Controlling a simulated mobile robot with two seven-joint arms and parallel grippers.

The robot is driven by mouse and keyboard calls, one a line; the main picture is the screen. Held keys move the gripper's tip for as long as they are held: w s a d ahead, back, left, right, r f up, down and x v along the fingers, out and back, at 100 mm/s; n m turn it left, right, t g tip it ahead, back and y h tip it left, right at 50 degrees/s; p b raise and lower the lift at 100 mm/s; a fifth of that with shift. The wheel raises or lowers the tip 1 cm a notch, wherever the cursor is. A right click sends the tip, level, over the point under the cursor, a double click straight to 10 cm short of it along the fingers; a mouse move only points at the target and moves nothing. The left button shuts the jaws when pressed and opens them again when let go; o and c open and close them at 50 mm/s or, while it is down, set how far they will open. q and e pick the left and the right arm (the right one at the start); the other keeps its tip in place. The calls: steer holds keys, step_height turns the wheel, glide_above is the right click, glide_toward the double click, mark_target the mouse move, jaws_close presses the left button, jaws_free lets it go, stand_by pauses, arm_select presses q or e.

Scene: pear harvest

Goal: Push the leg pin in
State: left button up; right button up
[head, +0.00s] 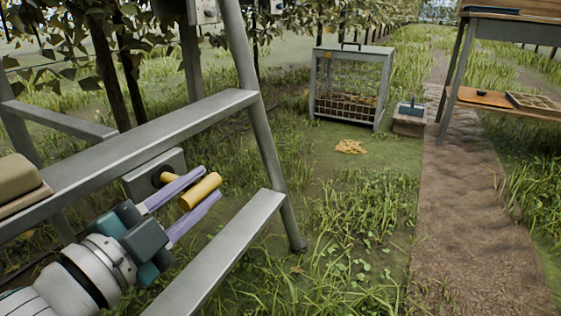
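The leg pin shows as a yellow-orange cylinder (201,191), with a yellow-orange round part against a grey block (141,183) on the grey ladder-like stand (130,143). The upper finger hides the stretch between these two parts. My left gripper (209,183), with lilac fingers, reaches in from the lower left. Its fingers are spread, one on each side of the cylinder. A narrow gap shows beside the lower finger; contact with the upper finger cannot be told. How deep the pin sits is hidden. My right gripper is not in view.
The stand's leg (263,130) and lower step (222,254) lie close to my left gripper. A wire-fronted crate (317,85) stands on the grass behind. A wooden workbench (505,103) stands at the right beside the dirt path (465,220). The path's foreground is clear.

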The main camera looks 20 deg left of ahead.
arm_select(q)
steer(key=shift+f, duration=0.15)
jaws_close()
steer(key=shift+s+f, duration=0.1)
steer(key=shift+f, duration=0.1)
stand_by(0.6)
